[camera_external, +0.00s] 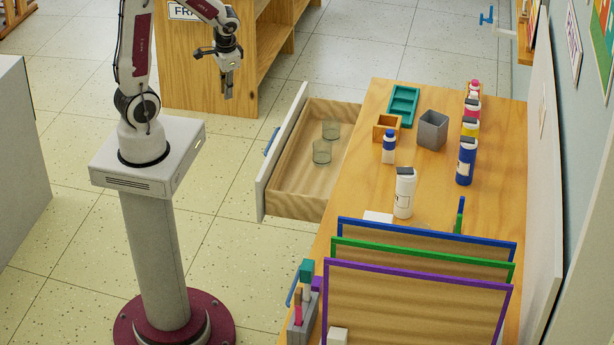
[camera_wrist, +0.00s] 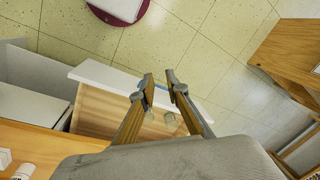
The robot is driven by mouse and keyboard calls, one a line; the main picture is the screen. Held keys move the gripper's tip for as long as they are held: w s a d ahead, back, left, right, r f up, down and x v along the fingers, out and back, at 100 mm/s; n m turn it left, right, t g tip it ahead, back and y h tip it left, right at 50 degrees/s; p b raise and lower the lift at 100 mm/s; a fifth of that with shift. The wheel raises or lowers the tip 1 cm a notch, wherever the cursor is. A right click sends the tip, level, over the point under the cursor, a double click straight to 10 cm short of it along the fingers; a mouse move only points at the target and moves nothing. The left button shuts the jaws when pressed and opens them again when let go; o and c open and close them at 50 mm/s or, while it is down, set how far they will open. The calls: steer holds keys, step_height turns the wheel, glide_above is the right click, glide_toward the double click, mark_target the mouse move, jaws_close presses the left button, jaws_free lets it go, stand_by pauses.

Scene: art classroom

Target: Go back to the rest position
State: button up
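My gripper (camera_external: 228,94) hangs fingers-down in the air, left of the open drawer and in front of the wooden shelf unit. In the wrist view my gripper (camera_wrist: 160,78) shows two fingers with a gap between their tips. It is open and nothing is between the fingers. The drawer (camera_external: 285,147) is pulled out of the table, and two clear glasses (camera_external: 331,130) (camera_external: 321,151) stand in it. In the wrist view the drawer (camera_wrist: 95,108) lies below my fingers, which partly hide it.
The wooden table (camera_external: 360,182) holds several bottles, a grey cup (camera_external: 433,130), a teal tray (camera_external: 403,105) and a small wooden box (camera_external: 386,127). Framed screens (camera_external: 420,265) stand at its near end. The wooden shelf unit (camera_external: 205,65) is close behind my gripper. Floor is clear between my base and the drawer.

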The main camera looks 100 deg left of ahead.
steer(key=w+d+r+m+t, duration=0.1)
steer(key=d+r+m+t, duration=0.1)
steer(key=d+r, duration=0.3)
steer(key=w+d+r+m+t+h, duration=0.1)
steer(key=d+r, duration=0.4)
steer(key=d, duration=0.7)
steer(key=w+d+r+m+t, duration=0.2)
steer(key=d+r+m, duration=0.3)
steer(key=d, duration=0.4)
steer(key=shift+w+d+t+h, duration=0.2)
steer(key=shift+d+t+h, duration=0.2)
steer(key=shift+t, duration=0.4)
